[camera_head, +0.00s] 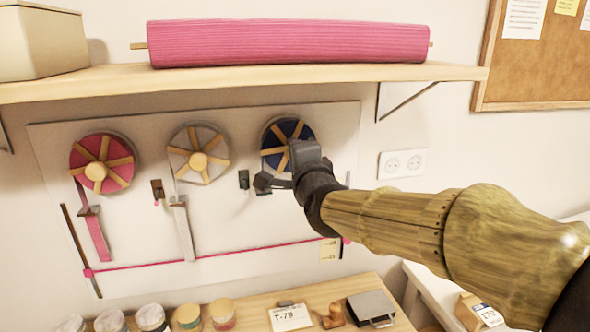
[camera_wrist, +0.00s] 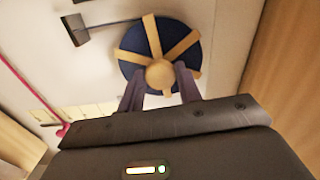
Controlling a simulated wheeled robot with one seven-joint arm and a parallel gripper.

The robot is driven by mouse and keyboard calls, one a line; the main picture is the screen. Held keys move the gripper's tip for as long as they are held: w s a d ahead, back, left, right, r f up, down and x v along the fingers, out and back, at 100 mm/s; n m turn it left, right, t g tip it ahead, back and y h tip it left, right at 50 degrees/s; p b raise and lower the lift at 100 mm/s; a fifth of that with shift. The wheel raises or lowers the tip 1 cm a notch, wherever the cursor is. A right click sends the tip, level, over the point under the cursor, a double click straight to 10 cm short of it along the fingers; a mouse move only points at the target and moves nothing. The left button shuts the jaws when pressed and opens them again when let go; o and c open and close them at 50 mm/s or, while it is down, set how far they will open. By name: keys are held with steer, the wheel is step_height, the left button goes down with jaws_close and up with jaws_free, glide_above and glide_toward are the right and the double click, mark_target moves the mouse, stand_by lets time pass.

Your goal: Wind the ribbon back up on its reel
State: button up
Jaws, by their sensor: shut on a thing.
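The blue reel (camera_head: 277,133) with wooden spokes is on the white wall board (camera_head: 230,230), right of the pink reel (camera_head: 82,157) and the pale grey reel (camera_head: 185,142). My gripper (camera_wrist: 160,82) is shut on the round wooden knob (camera_wrist: 160,73) of the blue reel, one finger on each side. In the head view, my wrist hides the knob and the reel's lower right. In the wrist view, a dark strip (camera_wrist: 112,22) runs from the reel's rim to a dark guide (camera_wrist: 75,29). Pink ribbon (camera_head: 97,240) and grey ribbon (camera_head: 184,232) hang from the other reels.
A shelf (camera_head: 250,76) with a pink fabric roll (camera_head: 290,43) is above the board. A pink cord (camera_head: 220,253) crosses the board low down. Below, a wooden table (camera_head: 255,313) holds jars, a stamp and a T-79 card (camera_head: 290,317). A socket (camera_head: 403,163) is at right.

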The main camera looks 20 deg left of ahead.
steer(key=shift+f+m+b, duration=0.1)
steer(key=shift+m+b, duration=0.2)
steer(key=shift+m, duration=0.2)
steer(key=o, duration=1)
steer(key=shift+s+d, duration=0.1)
steer(key=p+v, duration=0.2)
steer(key=v, duration=1.5)
steer(key=shift+d, duration=0.1)
